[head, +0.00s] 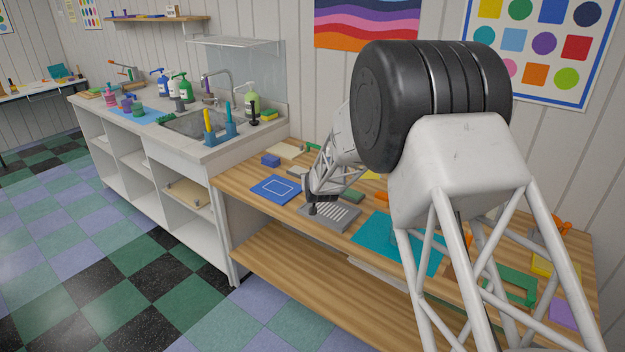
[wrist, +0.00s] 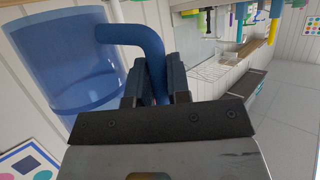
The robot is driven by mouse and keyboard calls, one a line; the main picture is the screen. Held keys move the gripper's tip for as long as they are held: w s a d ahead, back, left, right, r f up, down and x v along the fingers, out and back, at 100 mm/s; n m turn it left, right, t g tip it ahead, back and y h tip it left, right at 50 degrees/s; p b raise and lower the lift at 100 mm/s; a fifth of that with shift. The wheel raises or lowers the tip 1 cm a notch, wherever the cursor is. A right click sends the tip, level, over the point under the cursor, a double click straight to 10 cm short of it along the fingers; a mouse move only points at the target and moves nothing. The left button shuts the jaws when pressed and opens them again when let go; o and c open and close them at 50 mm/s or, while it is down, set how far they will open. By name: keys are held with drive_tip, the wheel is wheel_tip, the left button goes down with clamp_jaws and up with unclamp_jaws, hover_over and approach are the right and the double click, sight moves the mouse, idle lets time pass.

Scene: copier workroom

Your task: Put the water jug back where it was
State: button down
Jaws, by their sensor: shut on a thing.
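The water jug (wrist: 65,60) is a blue, see-through vessel on the left of the wrist view, with a thick blue handle (wrist: 130,35). My gripper (wrist: 165,85) is shut on the handle, with a dark finger on each side of it. In the head view I cannot make out the jug or my fingertips; my arm covers much of the bench.
The wooden bench (head: 222,182) holds a blue mat with a white outline (head: 275,189), a grey slotted tray (head: 330,216) and a teal mat (head: 400,245). Green and orange items crowd its right end. A counter with a sink (head: 195,124), bottles and a faucet adjoins at left.

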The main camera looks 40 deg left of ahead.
drive_tip(key=shift+f, duration=3.95)
drive_tip(key=shift+f, duration=0.45)
drive_tip(key=c, duration=1)
unclamp_jaws()
drive_tip(key=shift+s+d+r, duration=0.1)
drive_tip(key=v, duration=0.7)
drive_tip(key=shift+s+d, duration=0.2)
